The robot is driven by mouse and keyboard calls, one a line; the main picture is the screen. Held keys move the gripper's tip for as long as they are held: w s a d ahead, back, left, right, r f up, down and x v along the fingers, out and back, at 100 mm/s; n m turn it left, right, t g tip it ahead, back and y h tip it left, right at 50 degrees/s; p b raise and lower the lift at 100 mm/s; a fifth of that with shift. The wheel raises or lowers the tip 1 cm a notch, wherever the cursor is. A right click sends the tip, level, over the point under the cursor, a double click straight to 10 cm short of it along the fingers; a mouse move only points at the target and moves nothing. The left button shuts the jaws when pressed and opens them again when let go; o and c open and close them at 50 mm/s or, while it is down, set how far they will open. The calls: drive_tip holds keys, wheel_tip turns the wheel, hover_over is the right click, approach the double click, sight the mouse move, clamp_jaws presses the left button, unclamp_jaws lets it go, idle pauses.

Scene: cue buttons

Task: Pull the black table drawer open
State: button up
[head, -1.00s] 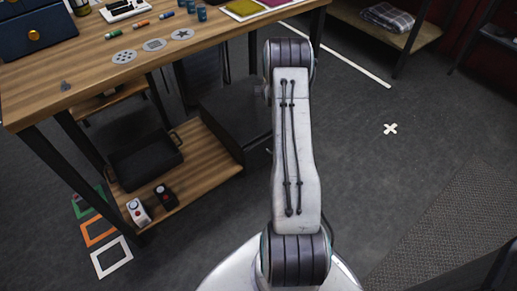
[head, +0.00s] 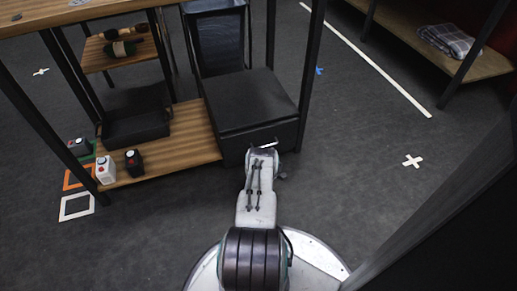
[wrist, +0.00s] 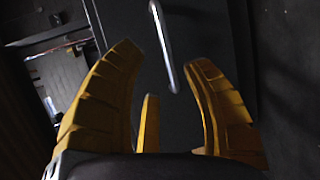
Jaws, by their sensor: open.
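The black drawer unit (head: 255,98) stands on the floor under the right part of the table in the head view. Its dark front (wrist: 205,35) fills the middle of the wrist view. A pale metal bar handle (wrist: 165,45) runs down that front, slightly tilted. My gripper (wrist: 163,60) has yellow fingers spread open, with the lower end of the handle showing between the fingertips. I cannot tell whether they touch it. The gripper is mostly hidden behind my arm in the head view, low at the drawer front.
A wooden lower shelf (head: 180,150) left of the drawer holds a black tray (head: 137,126), a white device (head: 105,170) and a black one (head: 133,161). A table leg (head: 312,75) stands just right of the drawer.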

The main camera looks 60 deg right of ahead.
sight(265, 146)
drive_tip(key=shift+f+b+x, duration=0.1)
drive_tip(key=shift+b+x, duration=1.4)
drive_tip(key=shift+x, duration=0.3)
drive_tip(key=shift+f+b+x, duration=0.15)
drive_tip(key=shift+b+x, duration=1.35)
drive_tip(key=shift+x, duration=0.25)
clamp_jaws()
drive_tip(key=shift+a, duration=0.1)
